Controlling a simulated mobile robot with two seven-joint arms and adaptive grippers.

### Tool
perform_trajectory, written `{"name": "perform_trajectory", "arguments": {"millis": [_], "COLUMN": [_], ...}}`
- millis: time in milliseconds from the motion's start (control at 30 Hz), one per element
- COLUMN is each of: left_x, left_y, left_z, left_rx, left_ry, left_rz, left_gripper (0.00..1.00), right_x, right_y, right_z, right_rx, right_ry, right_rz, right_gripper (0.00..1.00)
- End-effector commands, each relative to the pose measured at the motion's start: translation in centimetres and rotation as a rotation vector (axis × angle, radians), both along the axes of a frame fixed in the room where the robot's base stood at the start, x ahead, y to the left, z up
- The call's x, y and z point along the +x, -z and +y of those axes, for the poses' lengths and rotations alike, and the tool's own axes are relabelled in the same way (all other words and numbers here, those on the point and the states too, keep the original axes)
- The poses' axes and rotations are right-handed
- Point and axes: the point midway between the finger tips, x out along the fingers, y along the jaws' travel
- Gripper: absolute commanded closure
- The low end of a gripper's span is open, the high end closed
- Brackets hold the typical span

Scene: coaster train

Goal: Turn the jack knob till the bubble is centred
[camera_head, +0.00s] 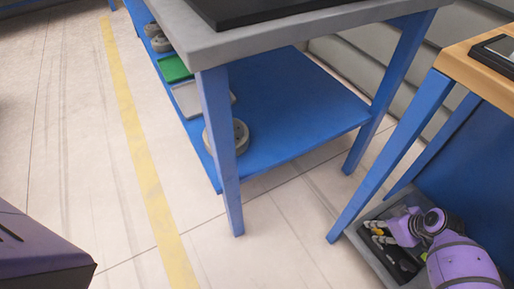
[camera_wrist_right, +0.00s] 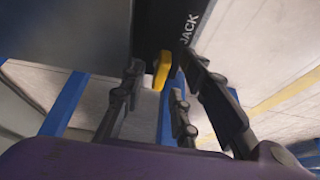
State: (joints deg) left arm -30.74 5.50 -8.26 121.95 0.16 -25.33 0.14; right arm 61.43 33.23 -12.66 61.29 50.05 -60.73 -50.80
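A yellow piece (camera_wrist_right: 161,72), which looks like the jack knob, shows in the right wrist view just below a black panel (camera_wrist_right: 165,22) with the white word JACK. My right gripper (camera_wrist_right: 160,68) has its dark fingers spread on either side of the yellow piece in that view. I see no grip on it, and whether a finger touches it I cannot tell. In the head view a purple link of my right arm (camera_head: 462,262) is at the lower right. The bubble is not in view. My left gripper is not in view.
A grey-topped table (camera_head: 290,32) with blue legs has a blue lower shelf (camera_head: 290,115) holding discs and plates. A wood-topped bench (camera_head: 478,60) stands at right, with a black tray (camera_head: 405,268) of small items low down. Floor with a yellow stripe (camera_head: 140,165) is clear at left.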

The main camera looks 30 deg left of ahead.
Motion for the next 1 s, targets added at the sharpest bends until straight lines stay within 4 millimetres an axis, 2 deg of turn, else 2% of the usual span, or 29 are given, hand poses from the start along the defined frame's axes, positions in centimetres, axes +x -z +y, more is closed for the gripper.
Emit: {"name": "perform_trajectory", "arguments": {"millis": [167, 233, 267, 367, 467, 800, 1000], "left_x": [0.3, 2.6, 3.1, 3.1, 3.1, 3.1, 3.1], "left_y": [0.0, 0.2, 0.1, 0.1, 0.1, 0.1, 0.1], "left_z": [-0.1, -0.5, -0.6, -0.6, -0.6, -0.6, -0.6], "left_rx": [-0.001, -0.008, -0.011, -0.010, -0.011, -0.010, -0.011], "left_ry": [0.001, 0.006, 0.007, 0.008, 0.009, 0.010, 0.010], "left_rz": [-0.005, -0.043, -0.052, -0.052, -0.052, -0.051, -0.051], "left_gripper": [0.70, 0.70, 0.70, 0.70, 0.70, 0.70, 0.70], "right_x": [0.0, 0.0, 0.0, -0.2, -0.5, -2.0, -2.5], "right_y": [0.0, 0.0, -0.1, -0.7, -2.0, -8.5, -10.7], "right_z": [0.0, 0.0, 0.0, -0.3, -0.8, -3.0, -3.7], "right_rx": [0.001, 0.001, 0.000, 0.000, -0.001, -0.002, -0.001], "right_ry": [0.001, 0.001, 0.001, 0.000, -0.001, -0.001, 0.000], "right_rz": [0.001, 0.001, 0.000, 0.000, -0.002, -0.002, -0.001], "right_gripper": [0.70, 0.70, 0.70, 0.70, 0.70, 0.70, 0.70]}}
